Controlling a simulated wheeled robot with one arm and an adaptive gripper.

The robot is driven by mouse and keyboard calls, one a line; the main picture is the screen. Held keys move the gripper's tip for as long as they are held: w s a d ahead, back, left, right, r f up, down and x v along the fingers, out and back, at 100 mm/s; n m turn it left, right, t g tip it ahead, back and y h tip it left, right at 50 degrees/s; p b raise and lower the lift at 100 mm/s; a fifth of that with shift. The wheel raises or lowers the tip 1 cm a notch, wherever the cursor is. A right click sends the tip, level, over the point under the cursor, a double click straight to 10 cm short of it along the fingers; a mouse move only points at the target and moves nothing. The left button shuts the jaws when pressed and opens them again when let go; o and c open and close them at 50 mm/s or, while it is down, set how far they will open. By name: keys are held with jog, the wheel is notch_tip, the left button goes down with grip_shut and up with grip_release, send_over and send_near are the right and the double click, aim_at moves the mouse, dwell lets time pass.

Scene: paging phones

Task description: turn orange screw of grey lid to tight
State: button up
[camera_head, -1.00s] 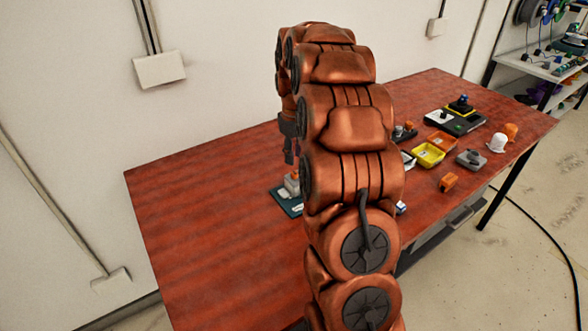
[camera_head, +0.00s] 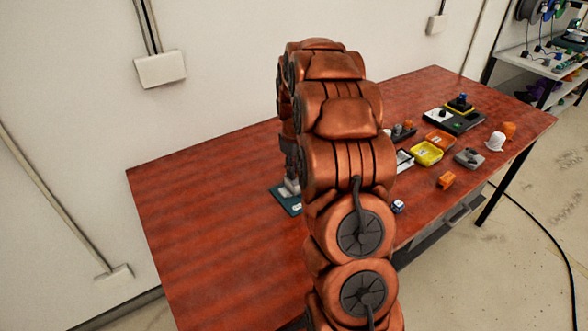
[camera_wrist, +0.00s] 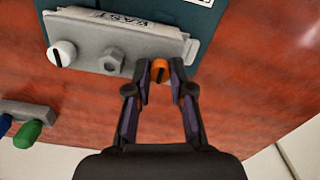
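The grey lid (camera_wrist: 100,30) lies along the edge of a teal base (camera_wrist: 185,14) in the wrist view. At the lid's right end is the orange screw (camera_wrist: 160,66), with a dark slot running roughly up and down the picture. My gripper (camera_wrist: 160,72) has one finger on each side of the orange screw. The fingers look open, with a small gap on each side, though depth is hard to judge. In the head view the teal base (camera_head: 284,199) shows left of my arm. The orange screw is hidden there.
The lid also carries a white slotted screw (camera_wrist: 62,53) and a grey hex nut (camera_wrist: 112,62). A grey part with a green knob (camera_wrist: 27,134) is at left. A yellow tray (camera_head: 427,154) and an orange block (camera_head: 446,180) stand right of my arm. The table's left part is clear.

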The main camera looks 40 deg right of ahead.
grip_shut()
jog(key=shift+f+m+b, duration=0.1)
jog(key=shift+m+b, duration=0.4)
jog(key=shift+b, duration=0.1)
jog(key=m+b, duration=0.2)
jog(key=b, duration=0.1)
jog(key=shift+f+m, duration=0.2)
jog(key=shift+m, duration=0.2)
jog(key=m+b, duration=0.4)
jog(key=shift+r+m, duration=0.1)
jog(key=shift+m, duration=0.2)
jog(key=m+b, duration=0.2)
jog(key=m, duration=0.2)
jog(key=m+b, duration=0.1)
jog(key=m, duration=0.4)
jog(key=shift+r+m+b, duration=0.2)
jog(key=shift+m+b, duration=0.1)
jog(key=shift+b, duration=0.05)
jog(key=shift+o, duration=1.8)
grip_release()
